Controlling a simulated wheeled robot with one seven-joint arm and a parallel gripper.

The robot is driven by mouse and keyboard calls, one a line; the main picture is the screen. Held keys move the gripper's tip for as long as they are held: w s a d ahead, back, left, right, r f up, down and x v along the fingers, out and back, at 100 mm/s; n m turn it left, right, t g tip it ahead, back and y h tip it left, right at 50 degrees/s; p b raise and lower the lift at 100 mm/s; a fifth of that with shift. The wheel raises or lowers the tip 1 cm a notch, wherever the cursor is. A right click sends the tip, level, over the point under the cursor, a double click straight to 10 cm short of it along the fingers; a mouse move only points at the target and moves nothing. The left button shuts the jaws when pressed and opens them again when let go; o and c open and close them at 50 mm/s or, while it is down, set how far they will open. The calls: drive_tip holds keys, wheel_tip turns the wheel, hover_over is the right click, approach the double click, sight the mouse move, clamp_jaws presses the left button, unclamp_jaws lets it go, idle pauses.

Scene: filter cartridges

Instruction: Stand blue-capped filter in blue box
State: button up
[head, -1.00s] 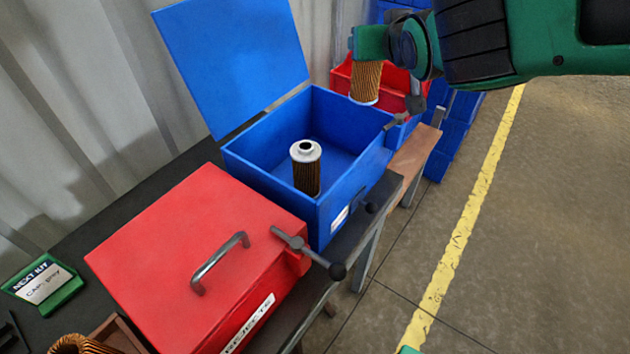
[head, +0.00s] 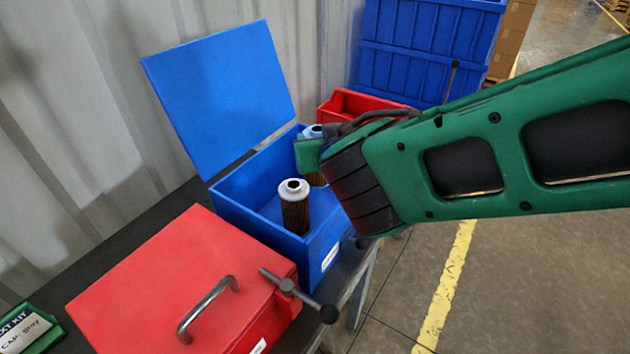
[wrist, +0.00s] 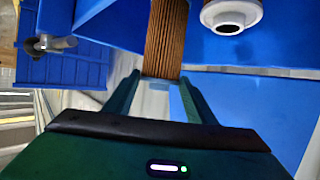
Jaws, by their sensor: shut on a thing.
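The blue-capped filter (head: 313,131) is upright in my gripper (head: 312,153), at the back right of the open blue box (head: 262,221). The hand and arm hide much of it. Its brown pleated body (wrist: 165,40) shows between the two fingers (wrist: 160,88) in the wrist view. I cannot tell whether its lower end touches the box floor. A second filter with a pale grey cap (head: 295,187) stands upright in the blue box, left of my gripper. Its cap also shows in the wrist view (wrist: 232,14).
The blue lid (head: 222,95) stands open at the back left. A shut red box (head: 175,275) with a metal handle sits in front. A red bin (head: 360,103) lies behind the blue box. A green-framed card (head: 25,328) is at lower left.

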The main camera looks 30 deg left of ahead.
hover_over(320, 186)
drive_tip(key=shift+w+f, duration=0.15)
drive_tip(key=shift+f, duration=3.2)
drive_tip(key=shift+f, duration=0.6)
